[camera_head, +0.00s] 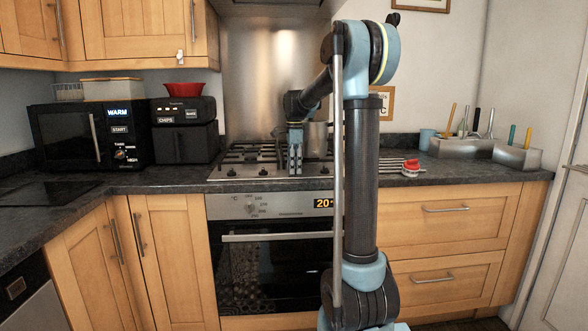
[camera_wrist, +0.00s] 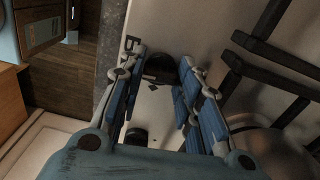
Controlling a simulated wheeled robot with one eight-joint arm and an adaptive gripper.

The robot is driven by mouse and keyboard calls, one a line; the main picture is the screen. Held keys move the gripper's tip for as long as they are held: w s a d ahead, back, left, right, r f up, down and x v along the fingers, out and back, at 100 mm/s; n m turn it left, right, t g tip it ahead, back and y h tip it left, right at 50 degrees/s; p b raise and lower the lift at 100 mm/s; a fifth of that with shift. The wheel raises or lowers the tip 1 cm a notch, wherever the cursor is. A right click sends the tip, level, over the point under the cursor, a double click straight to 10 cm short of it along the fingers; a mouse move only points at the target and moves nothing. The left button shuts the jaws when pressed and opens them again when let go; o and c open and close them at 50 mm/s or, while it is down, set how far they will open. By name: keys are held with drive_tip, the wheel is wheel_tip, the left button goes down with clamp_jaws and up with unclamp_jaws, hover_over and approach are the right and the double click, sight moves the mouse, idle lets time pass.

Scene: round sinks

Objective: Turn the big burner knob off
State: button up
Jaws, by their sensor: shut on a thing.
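The gas hob (camera_head: 236,168) is set in the dark worktop above the oven. My gripper (camera_head: 295,160) points down at the hob's front edge, near the middle. In the wrist view, my gripper (camera_wrist: 160,72) has its blue fingers on either side of a round black burner knob (camera_wrist: 158,68) and is shut on it. The contact faces are partly hidden. A second black knob (camera_wrist: 136,137) shows lower down, between the finger bases. The knob's marking and setting cannot be read. A metal pot (camera_head: 317,139) stands on the hob behind my gripper.
Dark pan-support bars (camera_wrist: 270,65) lie right of the fingers in the wrist view. The microwave (camera_head: 90,135) and air fryer (camera_head: 184,130) stand left of the hob. A red-topped item (camera_head: 411,167) and utensil holders (camera_head: 465,148) stand on the right worktop.

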drive_tip(key=shift+w+a+m, duration=0.1)
drive_tip(key=shift+w+m, duration=0.05)
drive_tip(key=shift+m, duration=0.35)
drive_tip(key=o, duration=1)
drive_tip(key=shift+o, duration=0.2)
wheel_tip(320, 180, up, 12)
